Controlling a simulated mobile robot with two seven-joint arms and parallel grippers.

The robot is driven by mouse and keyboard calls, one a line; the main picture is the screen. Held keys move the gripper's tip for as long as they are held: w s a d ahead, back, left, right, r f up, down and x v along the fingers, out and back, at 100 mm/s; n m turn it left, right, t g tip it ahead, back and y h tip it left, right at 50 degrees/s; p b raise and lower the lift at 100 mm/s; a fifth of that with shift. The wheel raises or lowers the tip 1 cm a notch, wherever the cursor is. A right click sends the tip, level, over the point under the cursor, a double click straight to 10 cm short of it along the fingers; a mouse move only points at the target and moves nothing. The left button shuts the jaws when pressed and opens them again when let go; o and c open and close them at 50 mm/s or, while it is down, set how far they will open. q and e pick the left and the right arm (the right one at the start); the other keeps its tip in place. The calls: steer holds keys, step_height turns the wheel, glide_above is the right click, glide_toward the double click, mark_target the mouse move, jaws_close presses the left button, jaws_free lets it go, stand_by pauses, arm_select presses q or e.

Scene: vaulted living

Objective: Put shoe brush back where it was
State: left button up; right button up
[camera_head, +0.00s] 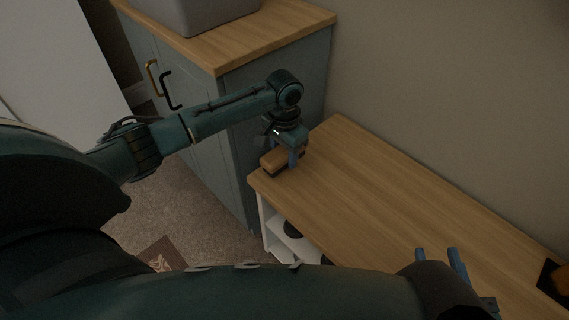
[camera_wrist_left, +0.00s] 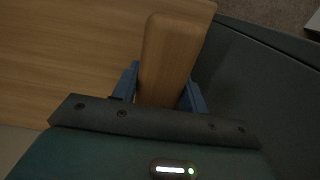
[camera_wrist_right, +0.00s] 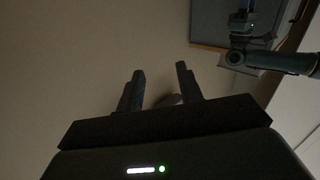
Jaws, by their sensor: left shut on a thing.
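The shoe brush (camera_head: 271,167) has a light wooden back and a dark underside. It is at the far left corner of the wooden bench top, by the edge. My left gripper (camera_head: 291,158) is shut on it from above, and the left wrist view shows the wooden back (camera_wrist_left: 168,55) between the two blue fingers. I cannot tell whether the brush touches the bench top. My right gripper (camera_head: 441,254) is open and empty over the near part of the bench; its fingers also show in the right wrist view (camera_wrist_right: 159,88).
The bench top (camera_head: 380,190) is mostly clear. A grey-green cabinet (camera_head: 225,110) with a wooden top stands beyond its left end, carrying a grey box (camera_head: 190,15). A dark item with orange (camera_head: 557,280) is at the right edge. White shelving (camera_head: 285,240) is under the bench.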

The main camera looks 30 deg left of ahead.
mark_target(284, 162)
arm_select(q)
step_height(284, 162, down, 3)
steer(key=shift+r+b, duration=0.1)
steer(key=shift+b, duration=0.4)
steer(key=shift+f, duration=0.2)
arm_select(e)
steer(key=shift+a+t+y, duration=0.25)
steer(key=shift+t+y, duration=0.05)
steer(key=shift+t, duration=0.1)
arm_select(q)
steer(key=shift+f, duration=0.1)
steer(key=o, duration=0.9)
